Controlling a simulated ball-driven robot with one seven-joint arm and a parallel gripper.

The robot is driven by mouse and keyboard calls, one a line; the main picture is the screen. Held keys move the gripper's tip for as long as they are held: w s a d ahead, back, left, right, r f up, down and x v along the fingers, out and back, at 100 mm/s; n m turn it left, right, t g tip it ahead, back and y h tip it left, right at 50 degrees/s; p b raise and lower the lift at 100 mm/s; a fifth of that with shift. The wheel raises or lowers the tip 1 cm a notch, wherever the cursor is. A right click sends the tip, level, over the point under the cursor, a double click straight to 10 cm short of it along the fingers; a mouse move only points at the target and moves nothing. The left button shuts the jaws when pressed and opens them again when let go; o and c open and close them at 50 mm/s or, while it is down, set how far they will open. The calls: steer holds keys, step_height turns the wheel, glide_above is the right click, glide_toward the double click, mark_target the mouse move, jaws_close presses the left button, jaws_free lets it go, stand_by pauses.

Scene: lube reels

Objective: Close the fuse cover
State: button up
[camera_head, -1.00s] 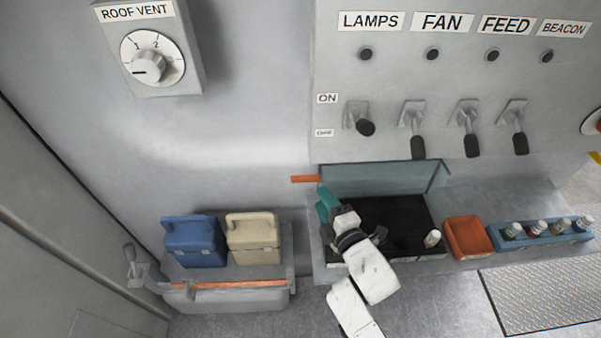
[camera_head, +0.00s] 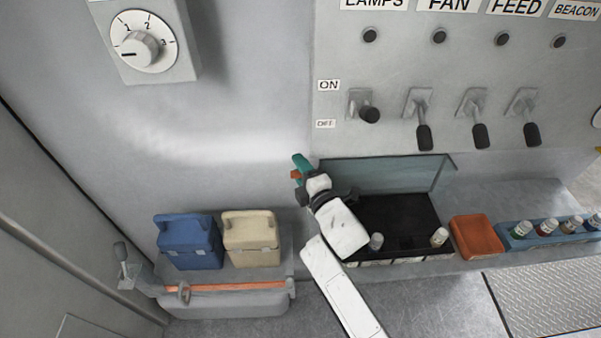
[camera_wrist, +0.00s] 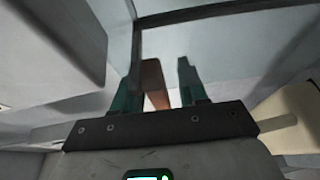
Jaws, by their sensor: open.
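The fuse cover (camera_head: 385,176) is a translucent bluish panel, standing raised behind the black fuse box (camera_head: 405,215). Its orange tab (camera_head: 296,175) sticks out at the cover's left end. My gripper (camera_head: 300,168), with teal fingers, is at this tab, left of the cover. In the wrist view, the orange tab (camera_wrist: 154,84) shows between the two spread fingers of my gripper (camera_wrist: 160,80), nearer the left finger. I cannot tell whether a finger touches it. My arm hides the left part of the fuse box.
Two white-capped pieces (camera_head: 440,237) stand at the box's front edge. An orange tray (camera_head: 475,237) and a blue rack (camera_head: 520,243) of bottles lie to the right. Blue (camera_head: 188,243) and beige (camera_head: 251,240) canisters stand left. Switch levers (camera_head: 424,137) hang above the cover.

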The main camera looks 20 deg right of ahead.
steer(key=shift+w, duration=0.1)
jaws_close()
stand_by(0.4)
